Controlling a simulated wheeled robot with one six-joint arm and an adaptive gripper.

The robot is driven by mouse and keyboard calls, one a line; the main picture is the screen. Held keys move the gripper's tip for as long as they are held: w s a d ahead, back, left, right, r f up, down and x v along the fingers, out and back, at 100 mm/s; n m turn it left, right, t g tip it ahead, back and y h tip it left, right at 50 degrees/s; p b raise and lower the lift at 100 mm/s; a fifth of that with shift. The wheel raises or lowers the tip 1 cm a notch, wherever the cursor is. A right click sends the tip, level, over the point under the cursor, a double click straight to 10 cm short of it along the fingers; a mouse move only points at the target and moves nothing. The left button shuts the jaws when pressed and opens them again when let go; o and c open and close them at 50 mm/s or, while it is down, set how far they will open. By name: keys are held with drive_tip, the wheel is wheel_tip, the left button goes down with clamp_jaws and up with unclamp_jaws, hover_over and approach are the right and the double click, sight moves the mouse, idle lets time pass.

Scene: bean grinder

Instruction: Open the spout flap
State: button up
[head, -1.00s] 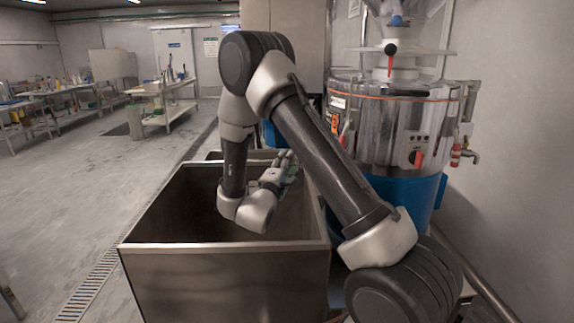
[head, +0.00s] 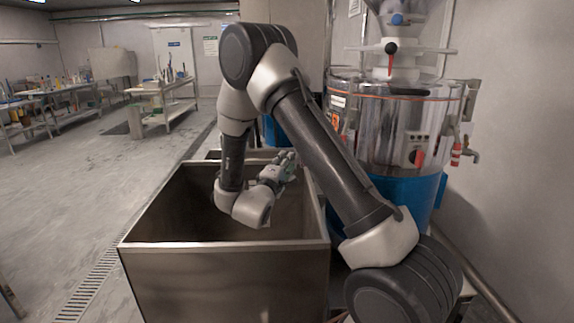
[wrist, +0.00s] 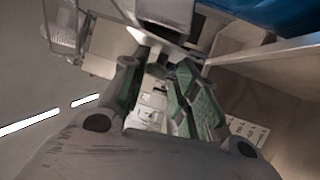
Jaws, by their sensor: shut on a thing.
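The bean grinder (head: 405,130) stands at the right, with a shiny steel drum on a blue base. Its spout is hidden behind my arm in the head view. My gripper (head: 290,160) is over the steel bin, to the left of the grinder. In the wrist view my gripper (wrist: 155,62) has its green-padded fingers closed in at a pale flat piece, which looks like the spout flap (wrist: 150,41). The flap lies at the lower edge of a grey box-shaped spout (wrist: 165,12). The exact contact between fingers and flap is partly hidden.
The open steel bin (head: 230,285) stands under my gripper, with high walls on all sides. The grinder's blue base (wrist: 275,15) and pale frame bars are close in the wrist view. A worktable (head: 162,90) stands far back; the floor at left is clear.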

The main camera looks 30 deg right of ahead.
wheel_tip(320, 180, up, 8)
drive_tip(key=m+g+y, duration=0.2)
drive_tip(key=m+y, duration=0.4)
drive_tip(key=m, duration=0.8)
drive_tip(key=shift+d+f+g, duration=0.15)
drive_tip(key=shift+d+g, duration=0.05)
drive_tip(key=shift+g, duration=0.2)
drive_tip(key=shift+s+d+r+m+t+y, duration=0.15)
drive_tip(key=shift+s+d+r+m+y, duration=0.2)
drive_tip(key=shift+m+y, duration=0.4)
drive_tip(key=shift+s+d+m+t+y, duration=0.15)
drive_tip(key=shift+d+m+y, duration=0.25)
drive_tip(key=shift+m+y, duration=0.35)
drive_tip(key=shift+o, duration=0.2)
drive_tip(key=o, duration=0.8)
drive_tip(key=shift+d, duration=0.1)
drive_tip(key=shift+r, duration=0.15)
